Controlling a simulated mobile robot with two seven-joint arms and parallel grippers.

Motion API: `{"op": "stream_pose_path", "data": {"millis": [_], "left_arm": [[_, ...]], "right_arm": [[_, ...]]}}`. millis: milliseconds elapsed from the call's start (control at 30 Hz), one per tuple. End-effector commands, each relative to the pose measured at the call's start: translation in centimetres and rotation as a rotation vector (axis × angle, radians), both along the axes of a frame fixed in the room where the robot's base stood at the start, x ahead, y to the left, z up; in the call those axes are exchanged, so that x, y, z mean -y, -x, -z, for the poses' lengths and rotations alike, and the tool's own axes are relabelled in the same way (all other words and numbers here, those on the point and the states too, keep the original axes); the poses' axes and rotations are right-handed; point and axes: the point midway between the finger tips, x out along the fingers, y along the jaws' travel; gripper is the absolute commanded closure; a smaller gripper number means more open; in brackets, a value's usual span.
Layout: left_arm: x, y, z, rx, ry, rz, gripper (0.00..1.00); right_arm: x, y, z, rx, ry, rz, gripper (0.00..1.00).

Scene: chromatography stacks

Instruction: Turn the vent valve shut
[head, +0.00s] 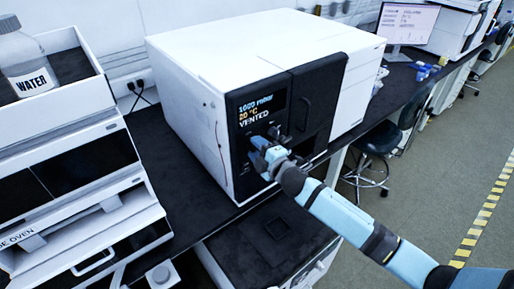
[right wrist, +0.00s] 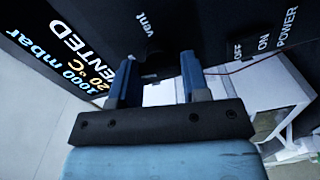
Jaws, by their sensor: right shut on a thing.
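The vacuum oven (head: 235,60) is a white box with a black front panel. Its display (head: 256,109) reads 1000 mbar, 20 °C and VENTED. My right gripper (head: 264,150) is at the lower part of this panel, below the display. In the right wrist view its two blue fingers (right wrist: 157,72) straddle the dark vent valve knob (right wrist: 150,62), just by the label "vent". They are shut on the knob, which is mostly hidden in the dark; its exact angle is hard to tell. My left gripper is in neither view.
An OFF/ON POWER switch label (right wrist: 265,42) is beside the gripper on the same panel. A white stacked unit (head: 75,160) with a WATER bottle (head: 28,70) stands at left. A dark stool (head: 375,150) stands on the floor at right, beside open floor.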

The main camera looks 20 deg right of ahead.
Motion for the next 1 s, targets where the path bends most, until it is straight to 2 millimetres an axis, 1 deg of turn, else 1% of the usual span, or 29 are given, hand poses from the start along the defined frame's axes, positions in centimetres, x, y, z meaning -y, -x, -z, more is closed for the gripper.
{"op": "stream_pose_path", "data": {"millis": [200,433,1000], "left_arm": [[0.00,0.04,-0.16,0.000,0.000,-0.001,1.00],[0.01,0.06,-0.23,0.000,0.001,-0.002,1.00],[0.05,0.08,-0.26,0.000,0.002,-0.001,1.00]], "right_arm": [[0.01,0.01,0.00,0.044,0.124,0.001,0.81],[-0.02,0.02,0.05,0.071,0.198,0.000,0.81],[-0.01,0.02,0.07,0.080,0.224,0.000,0.81]]}}
